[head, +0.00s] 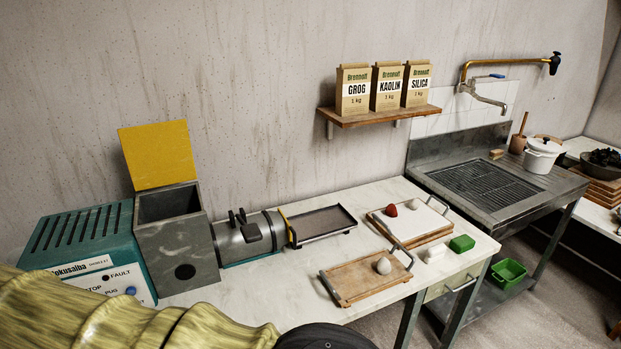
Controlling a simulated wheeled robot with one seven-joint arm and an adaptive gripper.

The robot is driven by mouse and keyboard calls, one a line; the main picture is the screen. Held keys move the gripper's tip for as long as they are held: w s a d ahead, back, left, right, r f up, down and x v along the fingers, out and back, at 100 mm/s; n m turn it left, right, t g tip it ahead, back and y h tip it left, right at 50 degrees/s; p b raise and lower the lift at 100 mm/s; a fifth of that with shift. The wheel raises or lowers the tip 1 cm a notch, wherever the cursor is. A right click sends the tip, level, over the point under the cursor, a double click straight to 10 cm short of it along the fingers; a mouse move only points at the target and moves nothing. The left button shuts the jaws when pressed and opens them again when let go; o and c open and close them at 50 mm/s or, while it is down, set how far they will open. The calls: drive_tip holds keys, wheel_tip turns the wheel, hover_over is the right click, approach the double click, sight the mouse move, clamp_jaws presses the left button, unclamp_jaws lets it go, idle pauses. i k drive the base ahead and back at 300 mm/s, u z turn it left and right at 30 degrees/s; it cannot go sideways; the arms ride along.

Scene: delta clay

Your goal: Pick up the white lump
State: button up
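A white lump (414,204) lies on the white-topped board (424,222) at the back right of the table, next to a red lump (391,210). A second pale lump, greyish white (383,266), lies on the bare wooden board (356,284) nearer the front. My arm, in a yellow-green sleeve, crosses the lower left. A dark rounded part, probably mine, shows at the bottom edge. My gripper's fingers are not in view.
Both boards have raised metal handles. A pug mill (247,241) with an open yellow lid (157,155) and a dark tray (322,222) stand left. A shelf (378,117) hangs above.

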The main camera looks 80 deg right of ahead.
sight(383, 267)
drive_tip(key=u, duration=0.1)
drive_tip(key=k, duration=1.1)
drive_tip(key=z, duration=1)
